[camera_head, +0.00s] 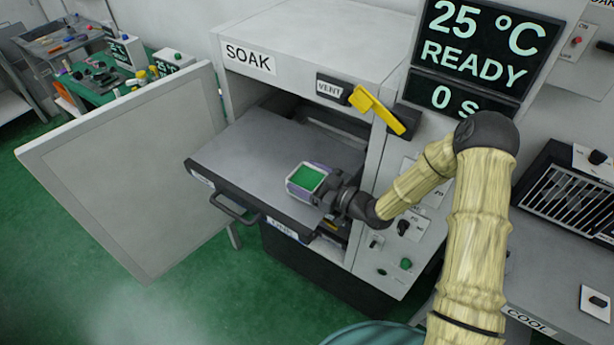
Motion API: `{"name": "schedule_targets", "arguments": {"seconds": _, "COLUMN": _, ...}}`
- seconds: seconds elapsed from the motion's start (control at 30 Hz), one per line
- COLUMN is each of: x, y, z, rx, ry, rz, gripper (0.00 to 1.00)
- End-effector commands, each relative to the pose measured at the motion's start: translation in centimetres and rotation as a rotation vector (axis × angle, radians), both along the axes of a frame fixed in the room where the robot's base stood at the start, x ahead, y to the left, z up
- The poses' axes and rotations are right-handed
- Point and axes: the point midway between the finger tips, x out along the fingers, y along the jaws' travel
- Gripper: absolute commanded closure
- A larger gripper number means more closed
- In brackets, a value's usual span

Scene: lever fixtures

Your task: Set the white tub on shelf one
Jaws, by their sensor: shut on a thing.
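The white tub (306,178) has a green inside and shows over the right part of a grey pulled-out shelf (240,155). My gripper (313,185), with purple on its fingers, is shut on the tub from the right. I cannot tell whether the tub's base touches the shelf or hangs just above it. The shelf juts from the open cabinet marked SOAK and has a front handle (236,211). A tag (283,229) on its front edge seems to read ONE.
The cabinet door (125,170) stands wide open at left. A yellow VENT lever (376,110) sticks out above my forearm. A display (478,45) reads 25 °C READY. A vented unit (570,195) and a COOL label (530,321) are at right. The shelf's left part is bare.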

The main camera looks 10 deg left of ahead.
Motion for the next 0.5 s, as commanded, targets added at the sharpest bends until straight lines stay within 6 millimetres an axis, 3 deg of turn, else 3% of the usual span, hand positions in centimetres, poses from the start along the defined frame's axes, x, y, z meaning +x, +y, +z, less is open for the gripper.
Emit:
{"name": "schedule_targets", "arguments": {"seconds": 0.43, "x": -0.13, "y": 0.21, "z": -0.76, "rx": 0.001, "ry": -0.001, "rz": 0.005, "gripper": 0.49}}
{"name": "schedule_targets", "arguments": {"seconds": 0.47, "x": -0.14, "y": 0.2, "z": -0.77, "rx": 0.0, "ry": -0.001, "rz": 0.004, "gripper": 0.21}}
{"name": "schedule_targets", "arguments": {"seconds": 0.5, "x": -0.14, "y": 0.19, "z": -0.67, "rx": 0.0, "ry": -0.001, "rz": 0.004, "gripper": 0.13}}
